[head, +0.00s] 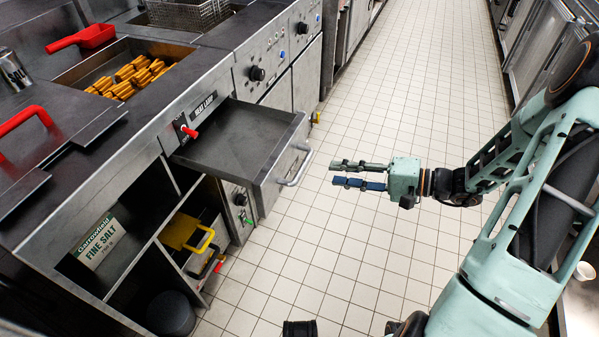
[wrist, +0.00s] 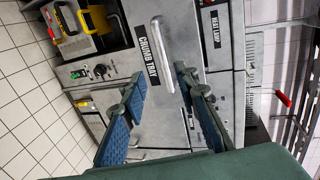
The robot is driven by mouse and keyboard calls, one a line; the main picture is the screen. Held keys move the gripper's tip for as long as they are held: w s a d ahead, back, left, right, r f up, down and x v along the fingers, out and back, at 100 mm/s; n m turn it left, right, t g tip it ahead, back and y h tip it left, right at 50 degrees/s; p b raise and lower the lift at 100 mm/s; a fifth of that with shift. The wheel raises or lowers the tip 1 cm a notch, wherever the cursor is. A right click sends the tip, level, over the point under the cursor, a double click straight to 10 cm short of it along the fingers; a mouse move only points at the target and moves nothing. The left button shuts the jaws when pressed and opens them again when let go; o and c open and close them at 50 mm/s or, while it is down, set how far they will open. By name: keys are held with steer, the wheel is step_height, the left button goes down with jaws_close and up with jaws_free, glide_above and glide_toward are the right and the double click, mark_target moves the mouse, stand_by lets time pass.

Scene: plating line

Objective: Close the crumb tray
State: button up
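The crumb tray (head: 235,140) is a grey metal drawer, pulled well out of the counter front, and looks empty inside. Its front carries a bar handle (head: 296,166). In the wrist view the drawer front shows a black "CRUMB TRAY" label (wrist: 149,56) beside the handle (wrist: 162,55). My gripper (head: 335,173) is open and empty, to the right of the handle and apart from it, with its fingers pointing toward the drawer. In the wrist view my gripper's two blue-padded fingers (wrist: 158,88) stand apart with the drawer front beyond them.
A heat lamp panel with a red switch (head: 188,131) is above the drawer's left side. Fries lie in a sunken bin (head: 75,75) on the counter. Open shelves below hold a fine salt box (head: 100,241) and a yellow container (head: 180,231). The tiled floor (head: 400,90) is clear.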

mark_target(303, 165)
steer(key=shift+t, duration=0.4)
steer(key=b+x, duration=0.1)
steer(key=x, duration=0.9)
steer(key=shift+w+a+r+b, duration=0.15)
steer(key=shift+w+a+b, duration=0.1)
steer(key=shift+a+b, duration=0.1)
jaws_close()
